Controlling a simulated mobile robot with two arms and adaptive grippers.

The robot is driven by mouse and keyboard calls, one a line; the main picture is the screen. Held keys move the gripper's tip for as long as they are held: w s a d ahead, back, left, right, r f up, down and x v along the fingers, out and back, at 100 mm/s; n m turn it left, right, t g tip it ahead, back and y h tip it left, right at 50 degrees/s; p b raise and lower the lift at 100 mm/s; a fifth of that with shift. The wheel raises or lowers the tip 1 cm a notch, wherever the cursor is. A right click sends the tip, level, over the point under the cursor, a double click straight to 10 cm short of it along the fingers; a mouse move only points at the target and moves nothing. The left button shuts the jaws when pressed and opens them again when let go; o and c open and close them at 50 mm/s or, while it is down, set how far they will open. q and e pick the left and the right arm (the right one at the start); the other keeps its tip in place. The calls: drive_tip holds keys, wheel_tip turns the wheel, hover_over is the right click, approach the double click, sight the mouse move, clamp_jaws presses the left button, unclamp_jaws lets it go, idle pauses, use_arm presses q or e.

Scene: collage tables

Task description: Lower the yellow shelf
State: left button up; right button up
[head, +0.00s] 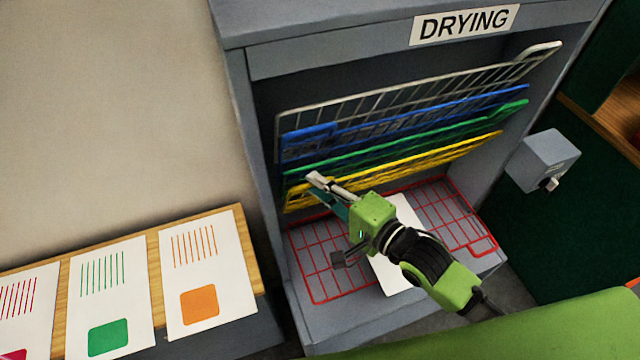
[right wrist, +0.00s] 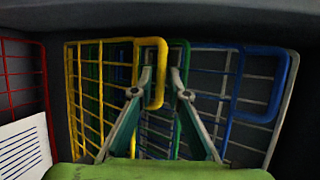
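The yellow shelf (head: 440,156) is a wire rack in the drying cabinet. It is raised and tilted up, below the green shelf (head: 515,108) and above the red shelf (head: 320,268). In the right wrist view the yellow shelf (right wrist: 73,90) has a looped handle between the fingertips. My right gripper (head: 319,187) is at the left end of the yellow shelf. In the right wrist view my right gripper (right wrist: 163,76) has its fingers apart, with a gap around the handle's side bar. Contact is unclear. My left gripper is not in view.
The red shelf lies flat with a white sheet (right wrist: 22,150) on it. Blue (head: 430,116) and white (head: 550,48) shelves are raised above. A grey box (head: 545,158) is mounted right of the cabinet. A wooden table (head: 240,240) with printed sheets stands left.

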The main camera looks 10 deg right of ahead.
clamp_jaws()
use_arm(q)
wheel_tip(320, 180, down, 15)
drive_tip(key=b, duration=1.5)
use_arm(e)
drive_tip(key=s+d+f+n+t+y, duration=0.1)
drive_tip(key=s+d+f+t+y, duration=0.1)
drive_tip(key=s+f, duration=1.1)
drive_tip(key=shift+s+d+f+n+t, duration=0.35)
drive_tip(key=shift+d+f+t, duration=0.1)
drive_tip(key=shift+t, duration=0.15)
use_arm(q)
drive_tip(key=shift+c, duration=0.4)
